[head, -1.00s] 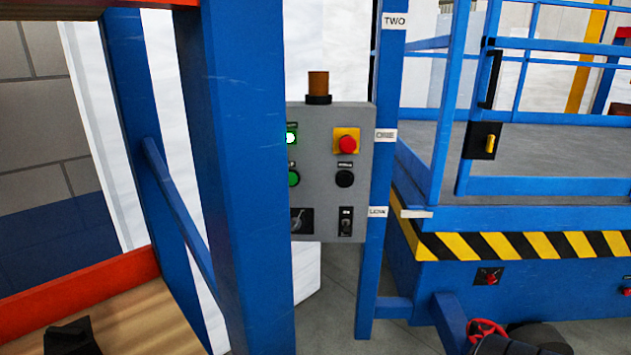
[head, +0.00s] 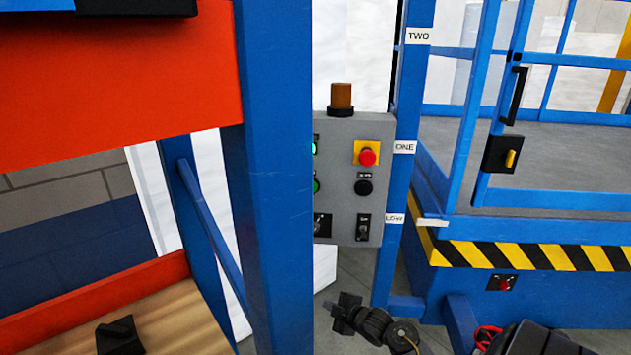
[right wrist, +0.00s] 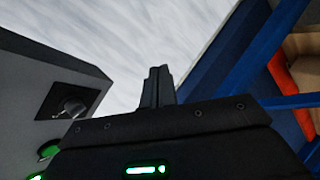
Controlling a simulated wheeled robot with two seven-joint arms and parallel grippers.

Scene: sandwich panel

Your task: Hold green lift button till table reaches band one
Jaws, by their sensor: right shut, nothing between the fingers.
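The grey control panel (head: 345,222) stands behind a blue post. Its green button (head: 317,186) shows at the panel's left edge, partly hidden by the post. A lit green lamp (head: 315,148) is above it. The lift table (head: 540,228) stands at the right, its white pointer (head: 432,222) level with the LOW label (head: 394,218), below the ONE label (head: 404,147). My right gripper (head: 342,312) is shut and empty, below the panel and apart from the button. In the right wrist view its closed fingers (right wrist: 157,86) point up beside the panel (right wrist: 40,75). My left gripper is not in view.
The thick blue post (head: 285,180) stands in front of the panel's left side. A red emergency button (head: 367,156) and black button (head: 363,187) are on the panel. An orange beam (head: 110,90) and wooden shelf (head: 170,320) are at the left.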

